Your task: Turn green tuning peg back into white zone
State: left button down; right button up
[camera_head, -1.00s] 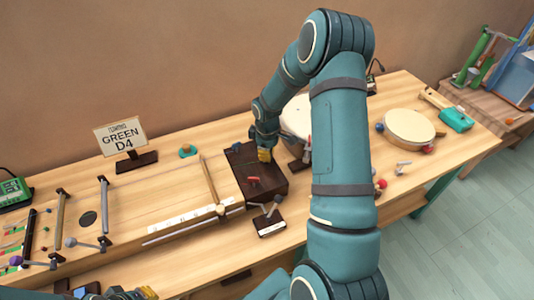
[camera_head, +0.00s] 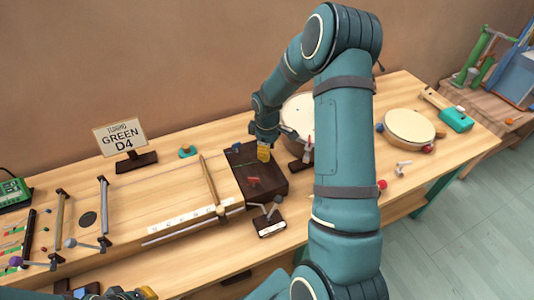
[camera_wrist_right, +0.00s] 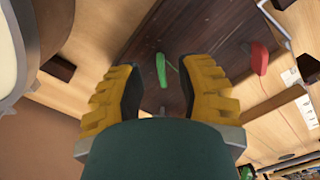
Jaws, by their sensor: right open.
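The green tuning peg (camera_wrist_right: 161,70) stands on the dark wooden box in the right wrist view, between my right gripper's fingers (camera_wrist_right: 164,82), with a gap on both sides. In the head view, my right gripper (camera_head: 263,154) is over the dark box (camera_head: 272,188) with its yellow fingertips down, and it hides the green peg. It is open and empty. I cannot make out a white zone beside the green peg. My left gripper (camera_head: 146,293) shows only in part at the bottom left edge; its state is unclear.
A red peg (camera_head: 253,182) is on the same box, near the front, and shows beside the green one in the wrist view (camera_wrist_right: 259,57). A sign (camera_head: 121,138) reads "GREEN D4". A small stand with rods (camera_head: 270,222) is in front. A round drum (camera_head: 409,126) lies right.

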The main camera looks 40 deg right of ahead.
notch_tip(320, 180, up, 10)
dwell(0.3)
jog(key=shift+s+a+f, duration=0.1)
dwell(0.5)
